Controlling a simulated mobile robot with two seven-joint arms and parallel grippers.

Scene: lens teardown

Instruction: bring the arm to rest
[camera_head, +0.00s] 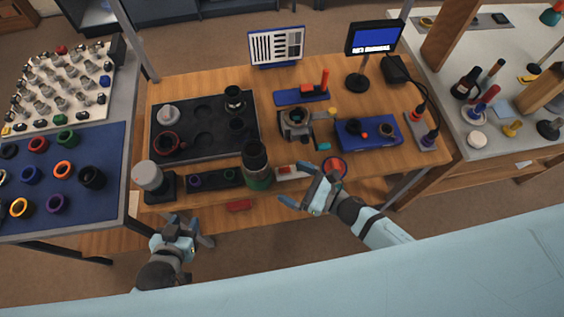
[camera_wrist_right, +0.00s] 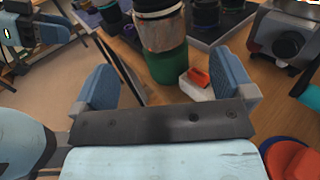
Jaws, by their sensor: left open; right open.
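My right gripper (camera_head: 310,194) is open and empty over the front edge of the wooden workbench (camera_head: 300,187), just right of a dark lens barrel with a green base. In the right wrist view its two blue fingers (camera_wrist_right: 172,88) stand apart with nothing between them. The green-based barrel (camera_wrist_right: 165,62) stands beyond the fingers, apart from them. My left gripper (camera_head: 187,240) is open and empty in front of the bench's front left part, lower than the right one. It also shows at the upper left of the right wrist view (camera_wrist_right: 35,35).
A black tray (camera_head: 190,155) with lens parts lies on the bench's left. A camera-like body (camera_head: 297,122), a blue box (camera_head: 368,134), a monitor (camera_head: 374,38) and a red round piece (camera_head: 334,167) stand nearby. Side tables with a blue mat (camera_head: 60,185) and tools flank the bench.

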